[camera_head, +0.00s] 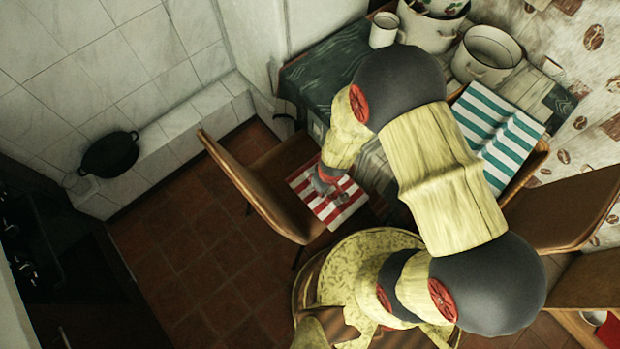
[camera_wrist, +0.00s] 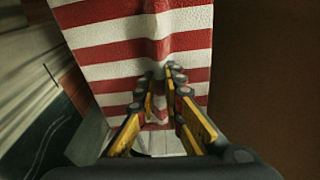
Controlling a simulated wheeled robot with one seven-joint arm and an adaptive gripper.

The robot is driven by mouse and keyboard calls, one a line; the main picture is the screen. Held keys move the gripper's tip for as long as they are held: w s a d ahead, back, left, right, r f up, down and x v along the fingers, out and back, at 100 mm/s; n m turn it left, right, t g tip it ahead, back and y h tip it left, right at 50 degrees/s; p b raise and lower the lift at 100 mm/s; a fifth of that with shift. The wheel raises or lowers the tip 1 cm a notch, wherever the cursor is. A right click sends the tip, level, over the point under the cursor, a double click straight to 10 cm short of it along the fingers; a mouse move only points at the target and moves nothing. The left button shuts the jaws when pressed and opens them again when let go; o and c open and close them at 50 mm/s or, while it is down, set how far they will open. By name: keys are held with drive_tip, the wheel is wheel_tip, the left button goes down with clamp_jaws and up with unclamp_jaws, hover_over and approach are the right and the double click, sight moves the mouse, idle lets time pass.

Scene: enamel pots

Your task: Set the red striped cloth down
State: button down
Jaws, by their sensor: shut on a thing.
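The red striped cloth (camera_head: 341,213), red and white, shows in the head view over the seat of a brown chair, left of the table. My gripper (camera_head: 325,183) is at the cloth's upper middle, partly hidden by my arm. In the wrist view the cloth (camera_wrist: 109,53) fills the upper middle, with a raised fold running down between the fingers. My gripper (camera_wrist: 160,82) is shut on that fold. I cannot tell whether the cloth's underside touches the seat.
The chair (camera_head: 250,185) has its backrest left of the cloth. The table (camera_head: 314,82) holds a white mug (camera_head: 384,30), enamel pots (camera_head: 487,57) and a teal striped cloth (camera_head: 497,130). Another chair (camera_head: 565,210) stands at the right. Tiled floor (camera_head: 190,250) is clear at left.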

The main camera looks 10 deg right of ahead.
wheel_tip(320, 180, down, 3)
drive_tip(key=shift+w+r+b, duration=0.15)
drive_tip(key=shift+b, duration=0.4)
drive_tip(key=w+a+f, duration=0.1)
drive_tip(key=w+f, duration=0.2)
drive_tip(key=w, duration=0.1)
drive_tip(key=w+a+f+b, duration=0.1)
drive_tip(key=w+a+f, duration=0.1)
drive_tip(key=w+f, duration=0.1)
drive_tip(key=w+a+f, duration=0.1)
drive_tip(key=w+f, duration=0.2)
drive_tip(key=w, duration=0.2)
drive_tip(key=shift+w+a+f, duration=0.15)
drive_tip(key=shift+w, duration=0.15)
drive_tip(key=shift+w+f, duration=0.15)
drive_tip(key=shift+f, duration=0.05)
wheel_tip(320, 180, down, 3)
drive_tip(key=shift+w+a+f+b, duration=0.1)
drive_tip(key=shift+f+b, duration=0.05)
drive_tip(key=shift+b, duration=0.75)
drive_tip(key=c, duration=2.4)
unclamp_jaws()
drive_tip(key=shift+f, duration=0.15)
drive_tip(key=o, duration=0.4)
